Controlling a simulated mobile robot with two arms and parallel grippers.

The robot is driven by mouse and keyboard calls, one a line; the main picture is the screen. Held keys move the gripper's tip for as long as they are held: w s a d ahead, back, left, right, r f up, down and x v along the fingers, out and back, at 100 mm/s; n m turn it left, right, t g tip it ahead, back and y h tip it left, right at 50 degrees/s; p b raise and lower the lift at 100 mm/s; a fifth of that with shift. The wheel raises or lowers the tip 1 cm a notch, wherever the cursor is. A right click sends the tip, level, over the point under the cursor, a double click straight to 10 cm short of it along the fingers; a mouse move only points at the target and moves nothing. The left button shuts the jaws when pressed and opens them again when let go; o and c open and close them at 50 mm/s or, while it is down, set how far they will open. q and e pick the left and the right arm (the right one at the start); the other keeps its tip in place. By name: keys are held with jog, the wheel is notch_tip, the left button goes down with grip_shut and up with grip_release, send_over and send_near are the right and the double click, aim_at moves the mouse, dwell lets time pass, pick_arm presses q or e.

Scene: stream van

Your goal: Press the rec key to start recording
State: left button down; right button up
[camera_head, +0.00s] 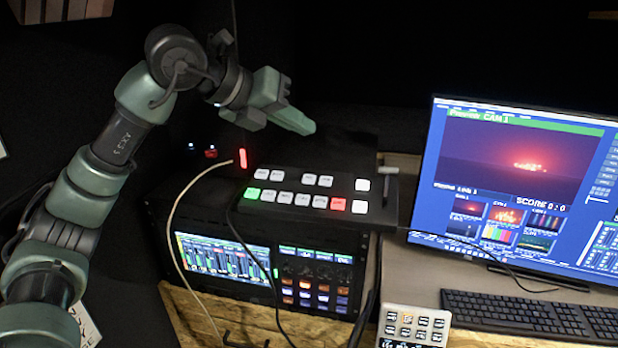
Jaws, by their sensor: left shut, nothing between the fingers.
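A black switcher panel (283,224) with rows of white keys lies on top of the rack unit. One of its keys glows red (338,204) and one glows green (253,193). A small white keypad (386,328) with several keys stands at the bottom edge. The key labels are too small to read, so I cannot tell which one is the rec key. My left gripper (308,127) is shut and empty. It appears above and behind the switcher panel, apart from its keys. My right gripper is out of view.
A monitor (427,190) stands at the right on the desk, with a black keyboard (530,312) in front. The rack unit (297,256) has a lit screen and coloured buttons. Cables (180,200) hang over its front. Bare desk (425,275) shows between rack and keyboard.

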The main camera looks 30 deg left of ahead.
aim_at(309, 179)
pick_arm(q)
jog(key=f+b, duration=0.2)
jog(key=w+f+b, duration=0.1)
jog(key=f+b, duration=0.1)
jog(key=f, duration=0.1)
jog(key=w+f+b, duration=0.1)
jog(key=f, duration=0.1)
jog(key=shift+a+f+b, duration=0.25)
jog(key=shift+f+b, duration=0.1)
jog(key=shift+b, duration=0.05)
jog(key=shift+w+f, duration=0.1)
jog(key=shift+f, duration=0.3)
dwell(1.2)
jog(key=shift+f+b, duration=0.15)
jog(key=shift+b, duration=0.2)
jog(key=shift+w+f, duration=0.1)
jog(key=shift+f, duration=0.15)
